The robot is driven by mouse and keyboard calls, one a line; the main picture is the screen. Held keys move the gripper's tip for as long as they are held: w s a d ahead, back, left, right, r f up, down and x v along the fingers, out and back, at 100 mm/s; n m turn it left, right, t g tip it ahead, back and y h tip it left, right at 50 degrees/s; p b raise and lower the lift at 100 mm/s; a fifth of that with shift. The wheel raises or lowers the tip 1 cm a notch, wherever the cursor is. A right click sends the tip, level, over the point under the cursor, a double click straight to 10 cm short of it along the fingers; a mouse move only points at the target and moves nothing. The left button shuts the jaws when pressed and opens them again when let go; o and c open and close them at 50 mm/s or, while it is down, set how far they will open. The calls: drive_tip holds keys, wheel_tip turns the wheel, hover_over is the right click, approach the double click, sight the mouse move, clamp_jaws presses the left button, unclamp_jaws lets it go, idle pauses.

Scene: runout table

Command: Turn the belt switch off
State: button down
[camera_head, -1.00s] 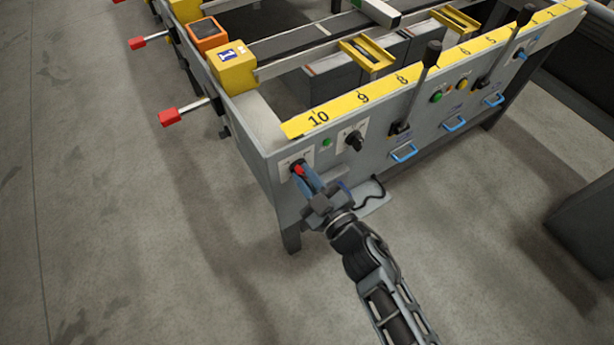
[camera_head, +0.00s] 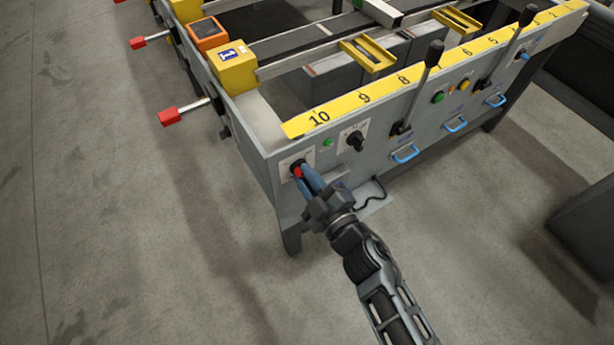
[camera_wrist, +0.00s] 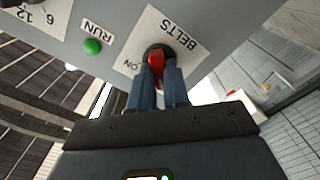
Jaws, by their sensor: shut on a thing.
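The belt switch is a red handle (camera_wrist: 156,64) on a dark round base, on a white plate (camera_wrist: 188,40) marked BELTS and ON. It also shows in the head view as a small red spot (camera_head: 298,172) at the left end of the grey front panel. My gripper (camera_wrist: 157,78) has its two blue fingers on either side of the red handle and is shut on it. It also shows in the head view (camera_head: 305,178). The OFF marking is hidden or out of view, so I cannot tell the handle's exact setting.
A green RUN lamp (camera_wrist: 92,47) is beside the plate. A black knob (camera_head: 355,140) sits to the right on the panel, then black levers (camera_head: 428,65) and blue handles (camera_head: 405,153). A yellow numbered scale (camera_head: 365,98) runs along the top edge. The floor at left is clear.

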drive_tip(key=c, duration=1.1)
unclamp_jaws()
drive_tip(key=v, duration=0.7)
drive_tip(key=shift+s+d, duration=0.2)
drive_tip(key=shift+s, duration=0.15)
drive_tip(key=s+d+r+m+h, duration=0.2)
drive_tip(key=s+d+m, duration=0.1)
drive_tip(key=s+d, duration=0.45)
drive_tip(key=s+d+r+m+h, duration=0.2)
drive_tip(key=s+d+m+h, duration=0.15)
drive_tip(key=s+d, duration=0.35)
drive_tip(key=s+d+r+m+h, duration=0.2)
drive_tip(key=s+r+m, duration=0.2)
drive_tip(key=s+r, duration=0.3)
drive_tip(key=s+d+r+m+h, duration=0.2)
drive_tip(key=s+r+m, duration=0.3)
drive_tip(key=s, duration=0.4)
drive_tip(key=shift+r+p, duration=0.35)
drive_tip(key=shift+r, duration=0.55)
